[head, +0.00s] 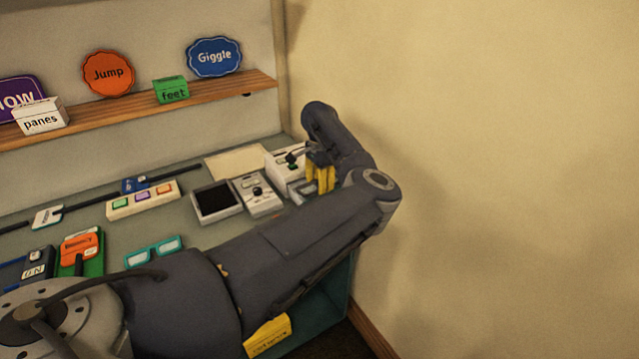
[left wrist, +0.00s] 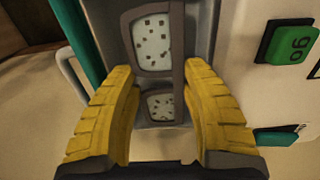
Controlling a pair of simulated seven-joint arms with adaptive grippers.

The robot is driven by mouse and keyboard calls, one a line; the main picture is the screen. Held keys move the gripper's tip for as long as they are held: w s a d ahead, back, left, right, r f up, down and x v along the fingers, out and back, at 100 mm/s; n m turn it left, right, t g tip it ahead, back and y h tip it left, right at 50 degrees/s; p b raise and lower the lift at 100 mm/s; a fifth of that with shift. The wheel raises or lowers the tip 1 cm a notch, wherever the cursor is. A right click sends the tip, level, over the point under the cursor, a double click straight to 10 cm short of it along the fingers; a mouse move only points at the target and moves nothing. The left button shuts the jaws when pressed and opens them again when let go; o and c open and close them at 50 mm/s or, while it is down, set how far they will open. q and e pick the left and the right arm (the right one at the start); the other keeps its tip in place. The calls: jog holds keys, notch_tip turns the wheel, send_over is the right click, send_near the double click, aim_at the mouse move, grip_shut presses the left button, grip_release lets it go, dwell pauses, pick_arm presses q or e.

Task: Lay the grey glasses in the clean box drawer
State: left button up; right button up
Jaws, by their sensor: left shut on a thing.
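My left gripper (head: 321,180) reaches over the far right of the counter, and its yellow fingers also show in the left wrist view (left wrist: 160,120). It is shut on the grey glasses (left wrist: 178,45), which have a grey-brown frame and pale speckled lenses. The glasses are over or inside an open grey drawer (left wrist: 204,30) with a handle on its left; I cannot tell whether they touch its floor. The drawer belongs to a white box (head: 287,160) with green labels, partly hidden by my arm in the head view. My right gripper is not in view.
A black-topped tray (head: 216,202), a grey switch box (head: 257,195) and a panel with coloured buttons (head: 143,200) stand nearby. A wooden shelf (head: 210,93) holds signs behind. A wall bounds the right.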

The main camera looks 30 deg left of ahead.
pick_arm(q)
jog(key=shift+f, duration=1)
dwell(2.4)
jog(key=o, duration=1.1)
jog(key=shift+c, duration=1.1)
jog(key=shift+o, duration=0.9)
jog(key=shift+r, duration=0.15)
